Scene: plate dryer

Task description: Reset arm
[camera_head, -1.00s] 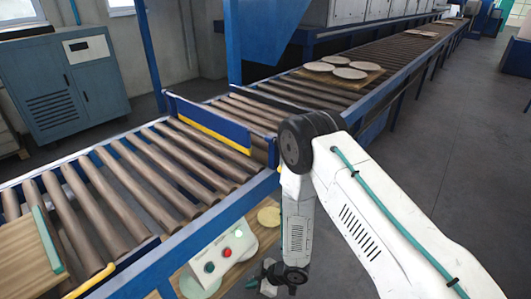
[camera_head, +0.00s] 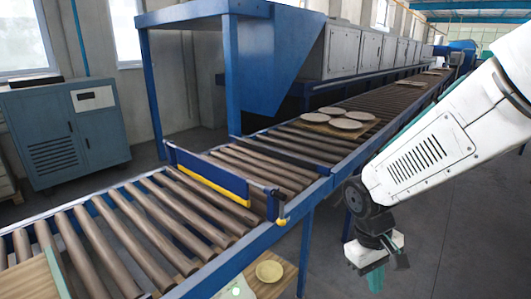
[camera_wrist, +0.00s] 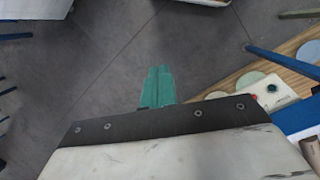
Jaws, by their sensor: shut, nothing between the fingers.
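My gripper (camera_head: 376,277) hangs below my white arm at the lower right of the head view. Its teal fingers point down over the grey floor, to the right of the conveyor and apart from it. In the wrist view the teal fingers (camera_wrist: 158,86) are together, with nothing seen between them. My arm is folded, with its white link reaching in from the right edge.
A roller conveyor (camera_head: 297,199) with a blue frame runs past a blue dryer (camera_head: 270,50). A board (camera_head: 318,129) carries several round plates. A low wooden table (camera_wrist: 228,86) holds a control box (camera_wrist: 275,92) with buttons. Open floor lies right of the conveyor.

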